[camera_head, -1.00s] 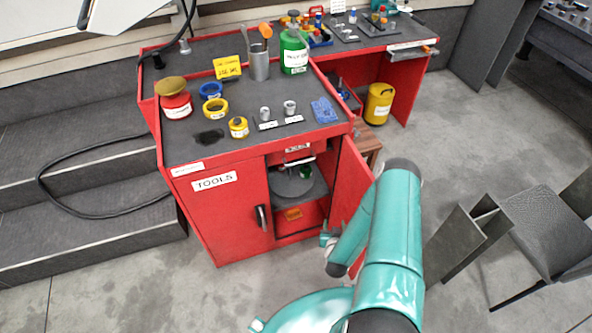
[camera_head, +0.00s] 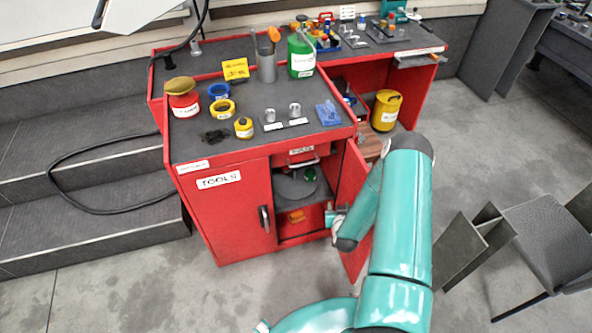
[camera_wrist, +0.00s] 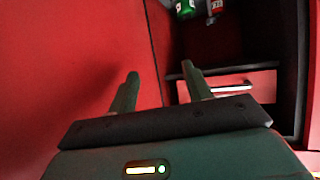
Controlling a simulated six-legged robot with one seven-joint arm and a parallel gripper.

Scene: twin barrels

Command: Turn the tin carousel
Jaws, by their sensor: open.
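The tin carousel (camera_head: 290,190) is a round grey turntable inside the open right half of the red cabinet. A green tin (camera_head: 309,174) stands on it. The wrist view shows a green and white tin (camera_wrist: 185,8) at the top edge, partly cut off. My gripper (camera_wrist: 161,82) is open, with nothing between its two fingers. In the head view, my gripper (camera_head: 334,214) is at the right side of the cabinet opening, beside the open door and apart from the carousel. The carousel's far side is hidden in the cabinet.
The open red door (camera_head: 353,195) stands close to my arm. An orange item (camera_head: 297,215) lies below. A dark chair (camera_head: 550,235) stands right.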

